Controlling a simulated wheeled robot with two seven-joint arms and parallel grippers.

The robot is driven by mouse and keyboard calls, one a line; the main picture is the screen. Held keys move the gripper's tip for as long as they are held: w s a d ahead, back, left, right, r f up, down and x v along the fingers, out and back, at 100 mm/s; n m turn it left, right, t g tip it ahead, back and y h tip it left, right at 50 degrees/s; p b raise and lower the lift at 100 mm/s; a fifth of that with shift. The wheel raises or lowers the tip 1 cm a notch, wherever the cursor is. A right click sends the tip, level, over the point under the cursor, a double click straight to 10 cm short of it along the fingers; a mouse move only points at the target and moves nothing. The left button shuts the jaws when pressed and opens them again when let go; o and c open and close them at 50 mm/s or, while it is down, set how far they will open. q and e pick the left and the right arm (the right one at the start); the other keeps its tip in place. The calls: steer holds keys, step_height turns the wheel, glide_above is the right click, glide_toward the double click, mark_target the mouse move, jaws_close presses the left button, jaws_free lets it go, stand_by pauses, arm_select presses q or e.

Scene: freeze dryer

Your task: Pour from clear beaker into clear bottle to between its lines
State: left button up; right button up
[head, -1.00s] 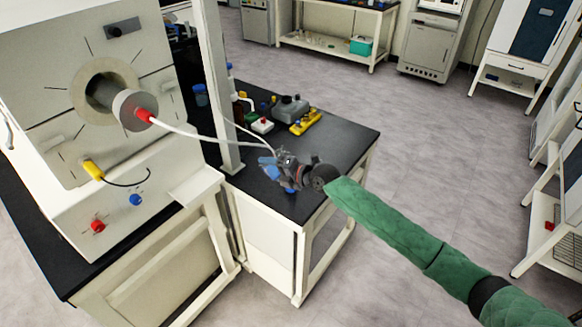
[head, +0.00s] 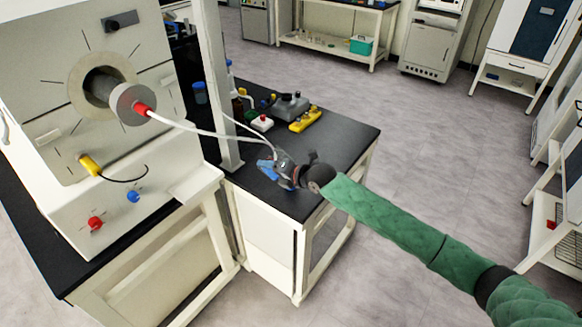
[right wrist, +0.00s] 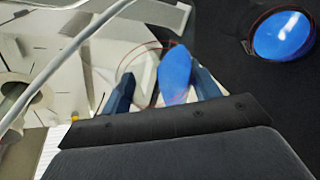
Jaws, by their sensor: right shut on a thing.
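My right gripper (head: 268,169) is over the black bench top near its front edge. In the right wrist view its two dark blue fingers (right wrist: 160,92) are shut on the clear beaker (right wrist: 150,64), seen as a thin reddish rim outline with blue liquid between the fingers. The beaker looks tilted, but its exact angle is hard to tell. A round blue shape in a faint clear outline at the upper right of that view appears to be the clear bottle (right wrist: 283,37), apart from the beaker. The bottle's lines cannot be made out. My left gripper is not in view.
A large pale apparatus with a round port (head: 100,90) stands left. A white post (head: 216,90) and a pale hose (head: 200,128) are close to my gripper. A grey device (head: 289,106) and a yellow rack (head: 305,119) stand behind it. The bench's right side is clear.

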steer(key=shift+f+n+h, duration=0.3)
steer(key=shift+f+n, duration=0.1)
steer(key=shift+f, duration=0.05)
steer(key=shift+w+d+f+n+t+h+b, duration=0.1)
steer(key=shift+f+n+t+h+b, duration=0.2)
steer(key=shift+f+n+b, duration=0.25)
steer(key=shift+f+n+h, duration=0.3)
steer(key=shift+f+n, duration=0.05)
steer(key=shift+n, duration=0.1)
steer(key=shift+s+a+f+n+t, duration=0.2)
steer(key=shift+a+f+n+t, duration=0.1)
steer(key=shift+f+n, duration=0.1)
steer(key=shift+s+a+f+n+h, duration=0.2)
steer(key=shift+n+h, duration=0.1)
steer(key=shift+h, duration=0.2)
steer(key=shift+s+a+f+n+t+h+p, duration=0.15)
steer(key=shift+a+f+n+t+h+p, duration=0.05)
steer(key=shift+f+n+t+p, duration=0.2)
steer(key=shift+s+a+f+n+t+h+p, duration=0.15)
steer(key=shift+f+n+t+h, duration=0.1)
steer(key=shift+n, duration=0.25)
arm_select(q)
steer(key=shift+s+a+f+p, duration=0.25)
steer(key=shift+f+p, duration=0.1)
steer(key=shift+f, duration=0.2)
arm_select(e)
steer(key=shift+s+a+f+n+t+h, duration=0.25)
steer(key=shift+f+n+t+h, duration=0.3)
steer(key=shift+n, duration=0.35)
